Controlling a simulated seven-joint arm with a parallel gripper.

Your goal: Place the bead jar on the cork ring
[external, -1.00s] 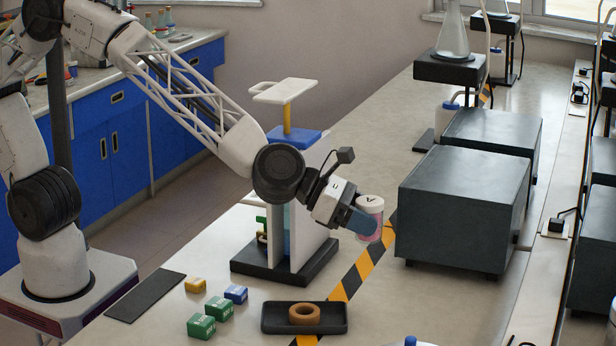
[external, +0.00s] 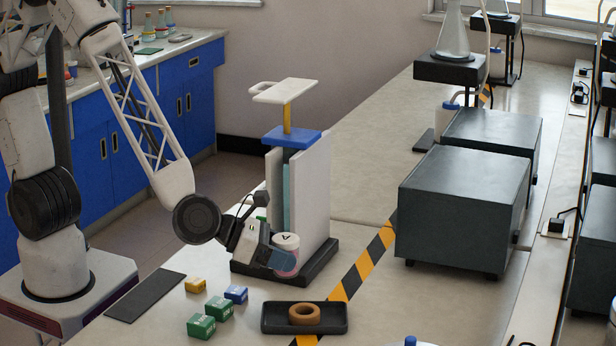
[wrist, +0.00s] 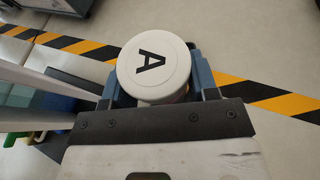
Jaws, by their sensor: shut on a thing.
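The bead jar (external: 286,256) has a white lid and pinkish contents. My gripper (external: 284,262) is shut on it and holds it roughly upright, in front of the upright rack on the bench. In the wrist view the jar's white lid (wrist: 153,67) carries a black letter A and sits between the blue fingers. The cork ring (external: 304,314) lies in a black tray (external: 335,320) nearer the camera, below and a little right of the jar. Nothing sits on the ring. The ring is not seen in the wrist view.
A rack with white panels (external: 316,195) on a black base stands right behind my gripper. Several small boxes (external: 202,327) lie left of the tray, beside a dark mat (external: 146,295). Large grey boxes (external: 460,215) stand at right. Striped tape (external: 362,268) crosses the bench.

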